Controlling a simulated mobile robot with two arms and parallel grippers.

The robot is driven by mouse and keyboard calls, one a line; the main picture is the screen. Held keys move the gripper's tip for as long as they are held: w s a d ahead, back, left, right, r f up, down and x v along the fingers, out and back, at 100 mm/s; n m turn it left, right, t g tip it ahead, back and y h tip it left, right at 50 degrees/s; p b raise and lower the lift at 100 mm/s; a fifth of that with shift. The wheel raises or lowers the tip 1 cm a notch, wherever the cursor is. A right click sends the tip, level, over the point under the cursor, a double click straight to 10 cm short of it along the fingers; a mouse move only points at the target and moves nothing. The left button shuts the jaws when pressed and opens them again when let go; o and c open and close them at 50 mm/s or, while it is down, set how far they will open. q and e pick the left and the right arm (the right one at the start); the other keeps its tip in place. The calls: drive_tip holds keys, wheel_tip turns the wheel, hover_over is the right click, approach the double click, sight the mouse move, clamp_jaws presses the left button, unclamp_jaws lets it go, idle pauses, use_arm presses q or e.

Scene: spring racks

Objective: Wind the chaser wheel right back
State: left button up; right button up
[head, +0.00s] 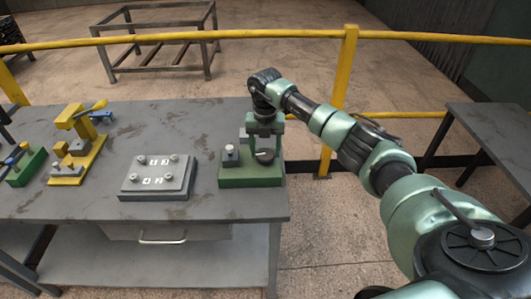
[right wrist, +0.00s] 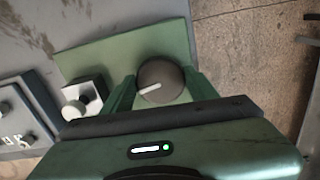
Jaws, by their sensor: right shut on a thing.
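A green fixture (head: 250,180) stands near the right end of the grey bench. It carries a dark round wheel (head: 265,156), which I take for the chaser wheel; it also shows from above in the right wrist view (right wrist: 161,82), with a white line pointing to the lower left. A small grey block with a pale knob (head: 230,152) sits beside it, also in the right wrist view (right wrist: 82,102). My right gripper (head: 265,145) points down from above, and its two fingers (right wrist: 160,90) are shut on the wheel, one on each side. My left gripper is not in view.
A grey plate with white numbered marks and several knobs (head: 157,176) lies left of the fixture. A yellow device (head: 78,150) and a blue-and-green one (head: 22,164) stand farther left. A yellow rail (head: 343,80) runs behind the bench (head: 120,210).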

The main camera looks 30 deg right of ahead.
sight(264, 153)
drive_tip(key=n+b, duration=0.1)
drive_tip(key=n, duration=0.2)
drive_tip(key=shift+n, duration=0.3)
drive_tip(key=n+b, duration=0.1)
drive_tip(key=n, duration=0.2)
drive_tip(key=shift+w+a+n+b, duration=0.1)
drive_tip(key=shift+n+b, duration=0.2)
drive_tip(key=shift+b, duration=0.1)
drive_tip(key=n+b, duration=0.1)
drive_tip(key=n, duration=0.3)
drive_tip(key=shift+a, duration=0.1)
drive_tip(key=shift+r+n+b, duration=0.1)
drive_tip(key=shift+n+b, duration=0.4)
drive_tip(key=shift+n, duration=1.4)
drive_tip(key=o, duration=1.4)
drive_tip(key=shift+c, duration=0.2)
drive_tip(key=shift+r+b, duration=0.75)
drive_tip(key=shift+r, duration=3.15)
